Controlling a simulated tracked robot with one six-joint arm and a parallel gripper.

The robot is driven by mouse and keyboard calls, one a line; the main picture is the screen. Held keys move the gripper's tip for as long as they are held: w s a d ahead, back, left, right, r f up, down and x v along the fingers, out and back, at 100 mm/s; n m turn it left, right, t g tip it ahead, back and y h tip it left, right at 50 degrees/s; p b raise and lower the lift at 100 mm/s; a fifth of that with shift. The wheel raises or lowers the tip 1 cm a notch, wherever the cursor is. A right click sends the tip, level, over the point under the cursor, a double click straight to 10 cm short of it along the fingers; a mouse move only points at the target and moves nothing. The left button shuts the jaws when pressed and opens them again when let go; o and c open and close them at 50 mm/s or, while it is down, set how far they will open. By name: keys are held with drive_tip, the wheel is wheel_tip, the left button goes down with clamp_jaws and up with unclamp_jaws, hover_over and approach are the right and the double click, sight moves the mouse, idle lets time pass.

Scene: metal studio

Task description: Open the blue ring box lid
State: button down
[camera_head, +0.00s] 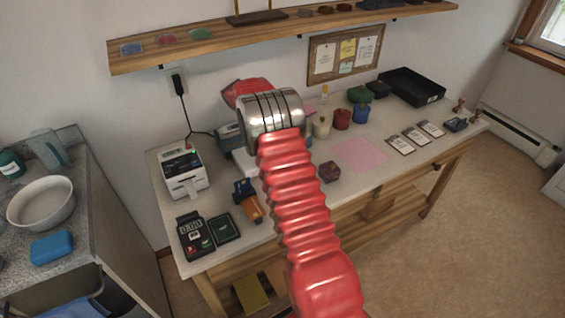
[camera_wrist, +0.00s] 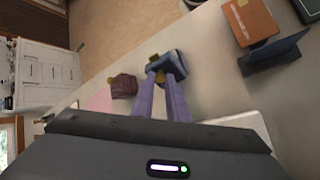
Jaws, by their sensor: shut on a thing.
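The blue ring box (camera_wrist: 174,58) is small and dark blue with a gold-coloured detail on its face. It sits on the light worktop in the wrist view. My gripper (camera_wrist: 166,72) reaches it with two long purple-blue fingers, their tips closed on its near side. The fingertips cover part of the box, so I cannot tell whether the lid is raised. In the head view my red arm hides the box and the fingertips.
A maroon box (camera_wrist: 123,86) stands close beside the ring box; it also shows in the head view (camera_head: 329,172). An orange-brown box (camera_wrist: 250,20) with a dark blue upright part (camera_wrist: 274,52) stands on the other side. A pink sheet (camera_head: 361,154) lies on the worktop (camera_head: 300,200).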

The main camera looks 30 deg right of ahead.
drive_tip(key=shift+w+f+g, duration=0.4)
drive_tip(key=shift+w+g, duration=0.15)
drive_tip(key=shift+g, duration=0.25)
drive_tip(key=shift+w, duration=0.1)
drive_tip(key=c, duration=1.7)
unclamp_jaws()
drive_tip(key=shift+r, duration=0.15)
